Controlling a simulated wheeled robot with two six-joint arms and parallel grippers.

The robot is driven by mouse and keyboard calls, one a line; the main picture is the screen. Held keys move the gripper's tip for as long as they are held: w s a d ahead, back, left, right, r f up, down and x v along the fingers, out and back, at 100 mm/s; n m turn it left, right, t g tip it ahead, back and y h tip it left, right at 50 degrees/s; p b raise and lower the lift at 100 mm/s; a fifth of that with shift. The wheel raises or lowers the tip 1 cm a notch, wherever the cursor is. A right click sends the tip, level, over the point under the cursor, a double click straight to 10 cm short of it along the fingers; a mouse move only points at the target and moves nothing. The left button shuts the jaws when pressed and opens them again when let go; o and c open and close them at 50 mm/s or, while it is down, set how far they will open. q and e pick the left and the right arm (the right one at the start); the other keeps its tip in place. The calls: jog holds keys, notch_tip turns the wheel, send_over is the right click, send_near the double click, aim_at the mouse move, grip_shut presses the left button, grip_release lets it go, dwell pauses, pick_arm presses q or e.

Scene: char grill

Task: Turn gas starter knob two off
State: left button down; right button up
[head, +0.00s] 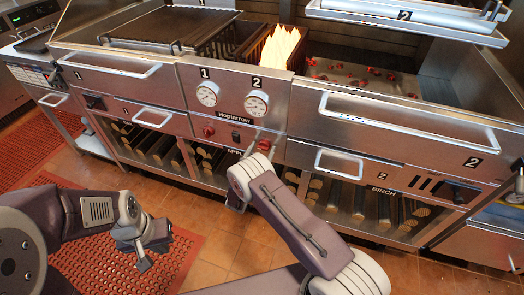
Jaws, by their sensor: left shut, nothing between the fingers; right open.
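The grill's front panel carries two red starter knobs below the gauges. The left knob (208,131) is in plain view. The right knob (264,145), under the gauge marked 2 (257,104), is partly covered by my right gripper. My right gripper (261,140) is open at the panel around the right knob; its wrist hides part of it, and I cannot tell whether the fingers touch the knob. My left gripper (144,257) is shut and empty, low over the floor, well away from the grill.
Flames (281,48) burn behind the panel in the middle, and red embers (345,80) glow in the right bay. Handles (405,118) stick out from the front. Firewood (375,204) lies on the shelf below. A red mat (85,262) covers floor at lower left.

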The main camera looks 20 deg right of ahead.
jog(key=c, duration=1.4)
jog(key=shift+m, duration=0.3)
jog(key=shift+m+b, duration=3.8)
jog(key=shift+m, duration=5)
